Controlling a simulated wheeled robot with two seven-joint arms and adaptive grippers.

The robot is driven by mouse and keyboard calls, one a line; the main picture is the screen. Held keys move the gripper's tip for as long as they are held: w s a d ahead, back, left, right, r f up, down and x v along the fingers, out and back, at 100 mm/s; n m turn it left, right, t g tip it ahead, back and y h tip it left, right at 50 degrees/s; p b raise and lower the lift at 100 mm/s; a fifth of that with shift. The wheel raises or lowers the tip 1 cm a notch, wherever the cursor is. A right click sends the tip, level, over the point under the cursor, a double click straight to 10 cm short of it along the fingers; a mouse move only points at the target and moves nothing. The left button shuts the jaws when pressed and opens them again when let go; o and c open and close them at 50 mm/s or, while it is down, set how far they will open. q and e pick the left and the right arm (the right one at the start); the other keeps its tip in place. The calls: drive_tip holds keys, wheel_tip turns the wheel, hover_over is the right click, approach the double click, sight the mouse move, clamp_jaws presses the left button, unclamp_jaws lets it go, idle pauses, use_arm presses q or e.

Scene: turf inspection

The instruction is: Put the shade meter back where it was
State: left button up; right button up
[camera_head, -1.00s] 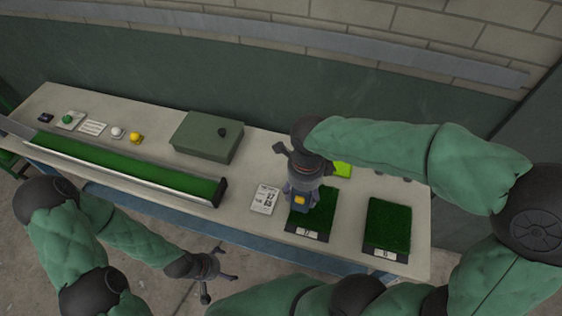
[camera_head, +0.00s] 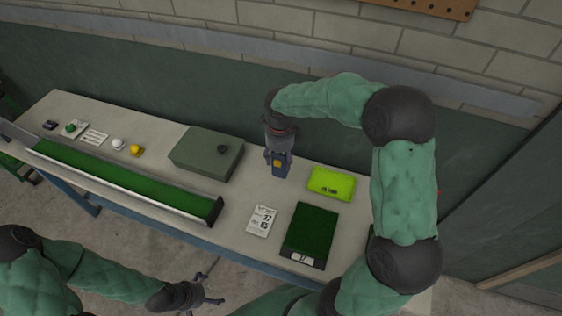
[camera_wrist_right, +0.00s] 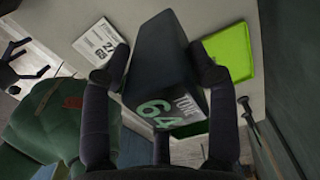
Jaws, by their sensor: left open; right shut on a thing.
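My left gripper (camera_head: 213,288) is open and empty, low in front of the bench.
A green lidded box (camera_head: 206,155) stands left of the meter. A lime tray (camera_head: 331,184) lies to its right. A printed card (camera_head: 262,221) and a turf sample (camera_head: 309,232) lie nearer. A long turf trough (camera_head: 120,182) fills the front left. My right arm hides the bench's right end.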

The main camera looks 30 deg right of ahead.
drive_tip(key=shift+w+d+f+b, duration=0.2)
drive_tip(key=shift+w+d+f, duration=0.55)
drive_tip(key=shift+f, duration=0.8)
drive_tip(key=shift+w+d+f+b, duration=0.2)
drive_tip(key=shift+w+d+f, duration=0.25)
drive_tip(key=shift+w+f, duration=0.85)
drive_tip(key=shift+w+d+f+b, duration=0.2)
drive_tip(key=shift+w+d+f, duration=0.35)
drive_tip(key=shift+f, duration=1.3)
drive_tip(key=shift+s, duration=0.1)
drive_tip(key=shift+f, duration=0.2)
drive_tip(key=o, duration=1.4)
drive_tip(key=shift+c, duration=0.2)
drive_tip(key=shift+r, duration=0.1)
